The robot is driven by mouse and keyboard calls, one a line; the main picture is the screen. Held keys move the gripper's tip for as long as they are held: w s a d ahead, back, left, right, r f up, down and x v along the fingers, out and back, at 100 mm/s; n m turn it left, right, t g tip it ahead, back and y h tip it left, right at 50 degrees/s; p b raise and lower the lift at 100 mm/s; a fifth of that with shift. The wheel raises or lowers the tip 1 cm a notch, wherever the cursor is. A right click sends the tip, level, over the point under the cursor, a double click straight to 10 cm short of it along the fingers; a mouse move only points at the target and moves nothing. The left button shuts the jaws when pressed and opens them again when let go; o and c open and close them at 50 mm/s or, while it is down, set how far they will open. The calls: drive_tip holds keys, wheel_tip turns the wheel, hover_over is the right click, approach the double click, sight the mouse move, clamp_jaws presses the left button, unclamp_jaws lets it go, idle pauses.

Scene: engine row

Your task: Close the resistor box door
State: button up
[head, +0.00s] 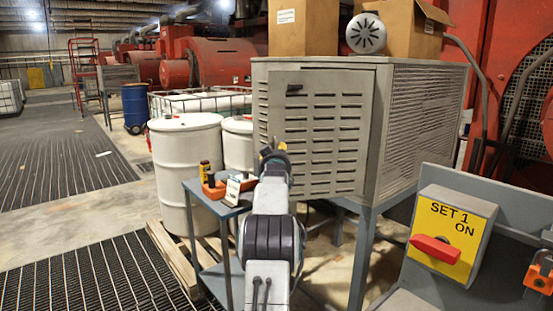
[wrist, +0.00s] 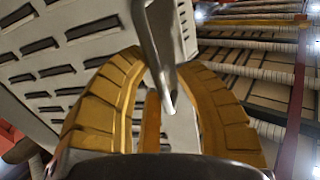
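The resistor box (head: 420,120) is a grey louvered cabinet on a grey stand in the middle of the head view. Its slotted door (head: 325,140) faces me, with a small dark handle (head: 294,87) near the top left. I cannot tell how far the door stands from its frame. My gripper (head: 268,148) is in front of the door's left side, below the handle. In the wrist view, its yellow fingers (wrist: 160,70) are apart, with a grey metal bar (wrist: 158,45) showing between them. The slotted panel fills the left of that view. Contact with the bar is unclear.
A small blue-grey table (head: 215,198) with tools stands left of my arm. White drums (head: 187,165) stand behind it. Cardboard boxes (head: 303,27) and a round vent (head: 366,33) sit on the box. A yellow switch panel (head: 450,235) is at front right. The floor at left is open.

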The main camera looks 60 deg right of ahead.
drive_tip(key=shift+s+a, duration=0.1)
drive_tip(key=shift+a, duration=0.05)
drive_tip(key=v, duration=1.1)
drive_tip(key=shift+a, duration=0.3)
